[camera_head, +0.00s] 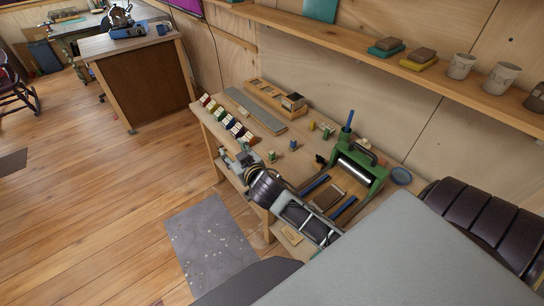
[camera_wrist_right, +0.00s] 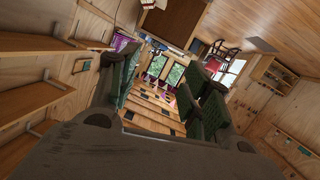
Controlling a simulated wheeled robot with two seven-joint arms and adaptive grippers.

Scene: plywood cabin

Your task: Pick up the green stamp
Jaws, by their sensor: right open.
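Several small stamps stand on the wooden workbench (camera_head: 206,120) in the head view. One small green stamp (camera_head: 272,156) stands near the bench's front edge, just right of my right gripper. Another small greenish piece (camera_head: 327,133) stands farther back; I cannot tell which of the two is the green stamp. A blue stamp (camera_head: 293,145) and a yellowish one (camera_head: 312,126) stand near them. My right gripper (camera_head: 233,161) is at the bench's front edge. The wrist view shows its fingers (camera_wrist_right: 160,100) apart, with nothing between them. My left gripper is not in view.
A row of coloured blocks with pale labels (camera_head: 226,121) lies left on the bench. A grey strip (camera_head: 256,110) and wooden holder (camera_head: 275,97) are behind. A green press (camera_head: 357,172) stands right. A shelf (camera_head: 440,80) with cups runs above. Open floor lies left.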

